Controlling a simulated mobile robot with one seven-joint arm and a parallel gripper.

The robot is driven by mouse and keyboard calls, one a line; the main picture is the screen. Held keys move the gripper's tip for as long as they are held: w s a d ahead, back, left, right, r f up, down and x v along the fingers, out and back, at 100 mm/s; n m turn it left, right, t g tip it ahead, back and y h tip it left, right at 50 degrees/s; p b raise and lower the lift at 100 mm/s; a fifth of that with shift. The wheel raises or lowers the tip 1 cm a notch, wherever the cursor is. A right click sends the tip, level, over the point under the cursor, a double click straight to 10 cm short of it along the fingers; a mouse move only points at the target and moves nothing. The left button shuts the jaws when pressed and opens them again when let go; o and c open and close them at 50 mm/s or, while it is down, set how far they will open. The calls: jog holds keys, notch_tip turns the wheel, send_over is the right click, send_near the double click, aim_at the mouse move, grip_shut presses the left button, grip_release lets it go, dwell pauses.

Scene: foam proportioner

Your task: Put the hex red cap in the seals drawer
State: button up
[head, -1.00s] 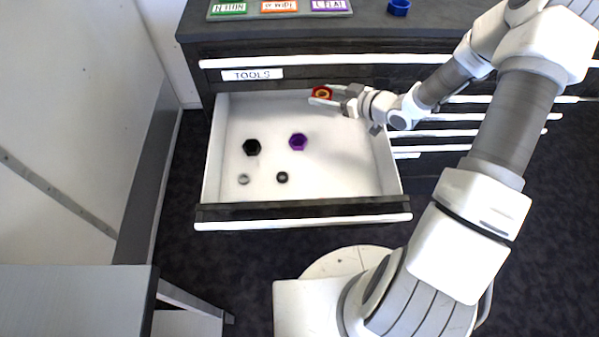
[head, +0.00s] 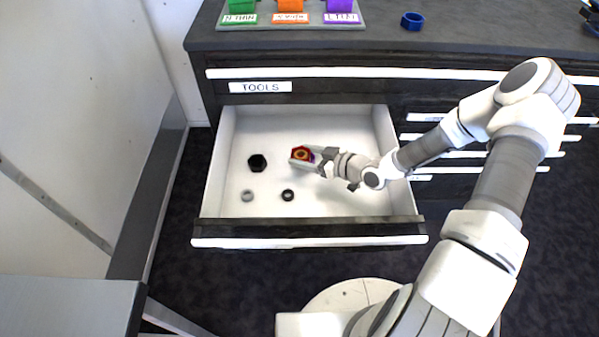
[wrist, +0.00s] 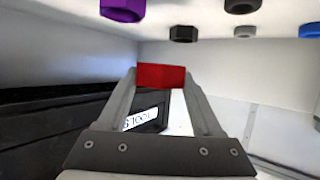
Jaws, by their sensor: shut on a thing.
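The hex red cap (head: 302,152) is held between the fingertips of my gripper (head: 301,157), over the inside of the open drawer (head: 231,130). In the wrist view the red cap (wrist: 162,75) spans the two fingertips. The gripper is shut on it, and the cap appears apart from the drawer floor. The drawer is pulled out below the front labelled TOOLS (head: 260,87). I cannot read any label on the open drawer's own front. A purple hex cap (wrist: 122,9) in the drawer is mostly hidden behind my gripper in the head view.
A black hex cap (head: 257,162), a grey ring (head: 247,195) and a black ring (head: 288,195) lie in the drawer. Green, orange and purple bins and a blue hex cap (head: 412,20) stand on the worktop (head: 460,38). The drawer's right floor is clear.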

jog(key=shift+s+a+f, duration=0.35)
jog(key=shift+a+f, duration=0.1)
jog(key=shift+a, duration=0.25)
jog(key=shift+f+b, duration=0.75)
jog(key=shift+f, duration=1.25)
jog(key=shift+f+b, duration=0.65)
jog(key=o, duration=1.4)
jog(key=shift+o, duration=0.2)
jog(key=shift+r, duration=0.15)
